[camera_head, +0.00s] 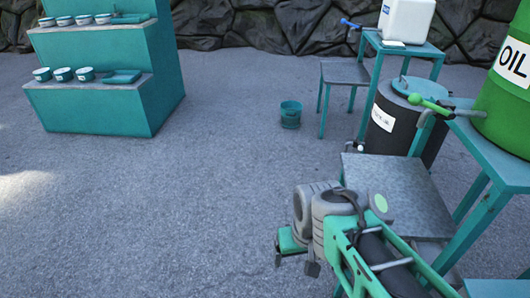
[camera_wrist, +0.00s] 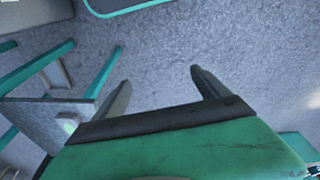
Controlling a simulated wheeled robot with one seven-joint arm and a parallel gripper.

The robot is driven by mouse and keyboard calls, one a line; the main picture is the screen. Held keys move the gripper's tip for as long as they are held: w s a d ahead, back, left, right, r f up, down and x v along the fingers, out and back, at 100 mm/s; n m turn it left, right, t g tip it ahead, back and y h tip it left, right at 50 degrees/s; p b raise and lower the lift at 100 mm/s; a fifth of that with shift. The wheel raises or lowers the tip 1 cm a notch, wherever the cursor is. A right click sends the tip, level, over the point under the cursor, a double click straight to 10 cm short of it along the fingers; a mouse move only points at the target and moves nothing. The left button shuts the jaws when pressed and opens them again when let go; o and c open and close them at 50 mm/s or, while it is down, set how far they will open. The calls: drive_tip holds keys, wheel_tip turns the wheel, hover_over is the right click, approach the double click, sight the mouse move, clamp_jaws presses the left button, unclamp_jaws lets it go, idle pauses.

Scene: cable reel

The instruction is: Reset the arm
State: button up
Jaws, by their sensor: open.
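My arm (camera_head: 372,250) reaches in from the lower right in the head view, with green and grey links. My gripper (camera_head: 295,266) is at its end, left of the grey-topped low table (camera_head: 385,180), and points down over bare floor. In the wrist view the two dark fingers of my gripper (camera_wrist: 160,78) stand well apart. Nothing is between them except grey floor farther off. The gripper is open and empty.
A teal stepped shelf (camera_head: 110,105) with several cups stands at the left. A teal bucket (camera_head: 291,117) sits on the floor. At the right are a dark drum (camera_head: 395,135), a green oil barrel (camera_head: 505,95) and a white canister (camera_head: 406,20).

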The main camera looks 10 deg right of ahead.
wheel_tip(320, 180, up, 31)
drive_tip(key=w+t+p, duration=0.1)
drive_tip(key=p, duration=2.4)
drive_tip(key=shift+w, duration=0.2)
drive_tip(key=shift+c, duration=0.6)
